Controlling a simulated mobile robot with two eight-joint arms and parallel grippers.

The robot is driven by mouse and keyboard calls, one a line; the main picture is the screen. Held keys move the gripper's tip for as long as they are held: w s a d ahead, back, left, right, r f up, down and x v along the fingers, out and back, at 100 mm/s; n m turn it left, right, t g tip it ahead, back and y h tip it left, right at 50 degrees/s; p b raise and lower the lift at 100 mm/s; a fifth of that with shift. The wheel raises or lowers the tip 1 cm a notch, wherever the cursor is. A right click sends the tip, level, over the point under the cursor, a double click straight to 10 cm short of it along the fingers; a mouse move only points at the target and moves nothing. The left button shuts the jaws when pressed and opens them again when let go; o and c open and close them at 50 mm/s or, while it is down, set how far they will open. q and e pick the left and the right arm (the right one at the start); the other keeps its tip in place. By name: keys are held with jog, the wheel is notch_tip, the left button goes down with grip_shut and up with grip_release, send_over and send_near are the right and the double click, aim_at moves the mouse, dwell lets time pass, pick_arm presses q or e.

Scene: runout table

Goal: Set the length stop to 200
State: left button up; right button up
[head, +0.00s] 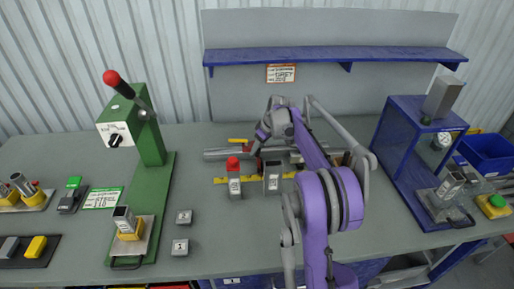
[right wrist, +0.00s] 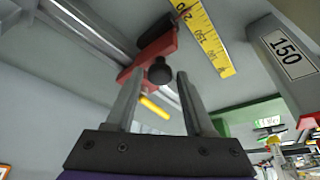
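The length stop is a red carriage (right wrist: 150,55) with a round black knob (right wrist: 160,72) and a yellow lever (right wrist: 154,107), on a metal rail (right wrist: 88,28). The lever (head: 238,141) also shows in the head view, above the rail (head: 216,154). A yellow scale (right wrist: 208,42) runs beside the stop; its printed figures are partly readable, and I cannot tell the exact setting. My right gripper (right wrist: 158,75) is open, its fingertips on either side of the knob; contact is not clear. In the head view my right gripper (head: 258,143) is at the rail, partly hidden by my arm. My left gripper is not in view.
A block labelled 150 (right wrist: 287,52) stands close at the right in the wrist view. In the head view a red-topped block (head: 234,183) and a grey block (head: 272,180) stand before the rail. A green press (head: 150,150) is left; a blue stand (head: 397,140) is right.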

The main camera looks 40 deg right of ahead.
jog(key=shift+o, duration=0.7)
jog(key=a+v, duration=0.1)
jog(key=v, duration=0.9)
jog(key=shift+s+d+r, duration=0.2)
jog(key=shift+d+r, duration=0.15)
jog(key=shift+d, duration=0.15)
